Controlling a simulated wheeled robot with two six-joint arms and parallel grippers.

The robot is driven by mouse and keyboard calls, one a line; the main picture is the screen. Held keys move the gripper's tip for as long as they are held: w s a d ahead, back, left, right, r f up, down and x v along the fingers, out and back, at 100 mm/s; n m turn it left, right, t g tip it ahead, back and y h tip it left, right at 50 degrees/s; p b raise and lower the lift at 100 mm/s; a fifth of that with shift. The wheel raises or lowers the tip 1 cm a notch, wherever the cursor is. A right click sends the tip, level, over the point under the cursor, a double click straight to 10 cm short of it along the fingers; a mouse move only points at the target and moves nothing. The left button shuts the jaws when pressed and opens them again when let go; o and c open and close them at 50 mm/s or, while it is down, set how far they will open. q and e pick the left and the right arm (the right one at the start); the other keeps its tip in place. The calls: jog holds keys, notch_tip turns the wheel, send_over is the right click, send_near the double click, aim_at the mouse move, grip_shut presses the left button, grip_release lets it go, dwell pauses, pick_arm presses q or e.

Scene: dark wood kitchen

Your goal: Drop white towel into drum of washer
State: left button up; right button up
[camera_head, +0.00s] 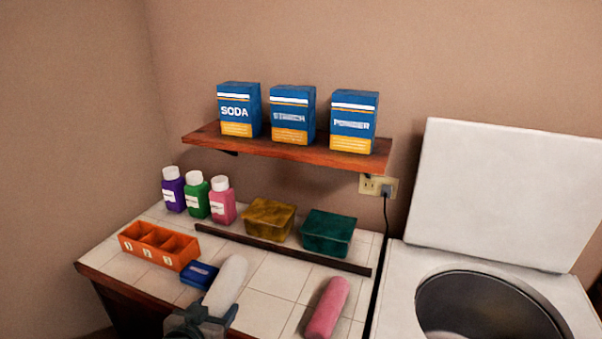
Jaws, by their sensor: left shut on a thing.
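The white towel (227,281) is a rolled, rounded bundle over the tiled counter, at the bottom left of the head view. My left gripper (203,316) is shut on its near end. I cannot tell whether the towel still touches the tiles. The white washer (404,274) stands at the right with its lid (505,192) raised. Its round drum opening (490,300) is dark inside and cut off by the bottom edge. My right gripper is out of view.
A pink roll (327,308) lies on the counter between the towel and washer. A blue box (199,274), an orange divided tray (158,245), bottles (197,198), a yellow tub (269,219) and a green tub (328,233) stand nearby. A shelf (290,149) holds three blue boxes above.

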aim_at(208, 292)
pick_arm(q)
jog(key=shift+w+a+r+n+y, duration=0.3)
jog(key=shift+r+n+y, duration=0.15)
jog(key=shift+r, duration=0.2)
jog(key=shift+w+a+r+n+y, duration=0.25)
jog(key=shift+r+n+y, duration=0.1)
jog(key=shift+r+y, duration=0.25)
jog(key=shift+a+r+n, duration=0.3)
